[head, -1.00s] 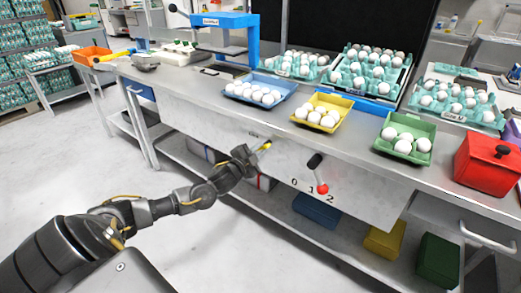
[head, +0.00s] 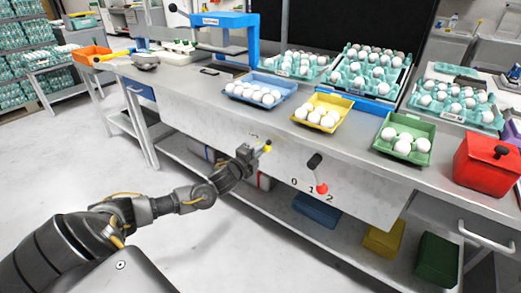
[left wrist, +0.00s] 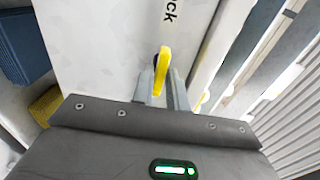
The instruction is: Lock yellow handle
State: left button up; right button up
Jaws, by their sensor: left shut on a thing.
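The yellow handle (head: 267,149) is on the white front panel (head: 215,112) of the bench. In the left wrist view the yellow handle (left wrist: 162,70) stands between the fingers of my left gripper (left wrist: 162,92), below the end of a printed word reading "ck". In the head view my left gripper (head: 254,152) is at the handle, shut on it. The fingers hide part of the handle. My right gripper is not in view.
A black lever with a red knob (head: 321,188) and marks 0, 1, 2 is on the panel to the right. Egg trays in blue (head: 258,82), yellow (head: 343,103) and green (head: 426,129) stand on the bench. A red box (head: 485,165) is at the right end.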

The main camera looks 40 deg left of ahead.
pick_arm(q)
jog(key=o, duration=0.8)
jog(key=shift+c, duration=0.2)
jog(key=shift+s, duration=0.1)
jog(key=s+p, duration=0.4)
jog(key=s, duration=0.2)
jog(key=shift+s, duration=0.4)
jog(key=s+r+p, duration=1)
jog(key=s+p, duration=0.4)
jog(key=p, duration=0.3)
jog(key=shift+d, duration=0.25)
